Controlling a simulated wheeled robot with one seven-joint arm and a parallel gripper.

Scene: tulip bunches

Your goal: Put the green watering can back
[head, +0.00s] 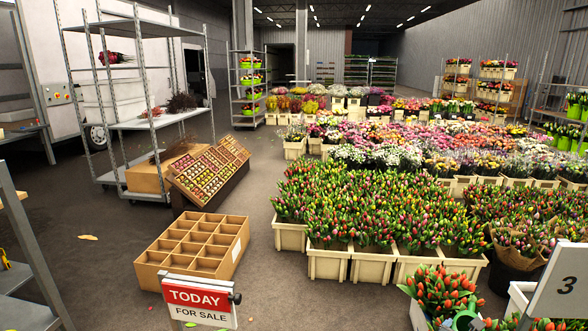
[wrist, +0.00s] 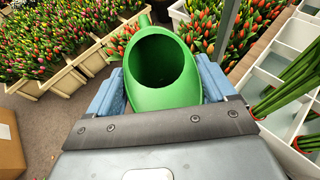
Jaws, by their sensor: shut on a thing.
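The green watering can (wrist: 143,93) is in the middle of the wrist view, with its round, dark mouth facing the camera and its narrow spout pointing up. My gripper (wrist: 160,78) is shut on it, with one blue finger on either side of the can's body. Its underside and whatever is beneath it are hidden. In the head view, a small green shape at the bottom edge, among orange tulips, may be part of the can; I cannot tell. My gripper does not clearly show there.
In the wrist view, white compartments (wrist: 281,88) with green stems stand close on the right, and tulip crates (wrist: 60,78) on the left. In the head view, an empty divided box (head: 160,262) sits behind a TODAY FOR SALE sign (head: 198,302). Bare floor (head: 270,300) lies right of it.

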